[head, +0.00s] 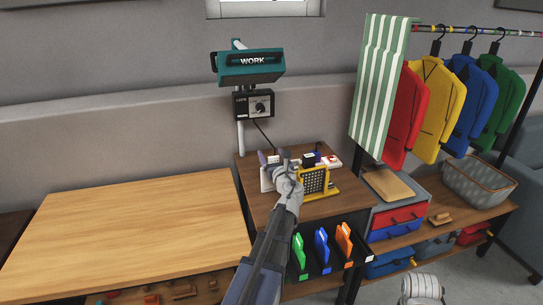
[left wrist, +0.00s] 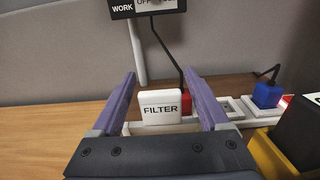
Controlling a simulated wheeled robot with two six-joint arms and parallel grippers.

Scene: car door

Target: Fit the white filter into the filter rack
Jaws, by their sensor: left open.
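The white filter (left wrist: 160,104), a block labelled FILTER, stands upright between my left gripper's two purple fingers (left wrist: 160,98) in the left wrist view. Gaps show on both sides, so the fingers are open around it and not closed on it.
A white power strip (left wrist: 233,108) with red and blue plugs lies behind the filter. A teal WORK lamp (head: 250,67) stands behind the table. Coloured folders (head: 322,248) stand in front below. The large wooden tabletop (head: 130,225) at left is clear.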

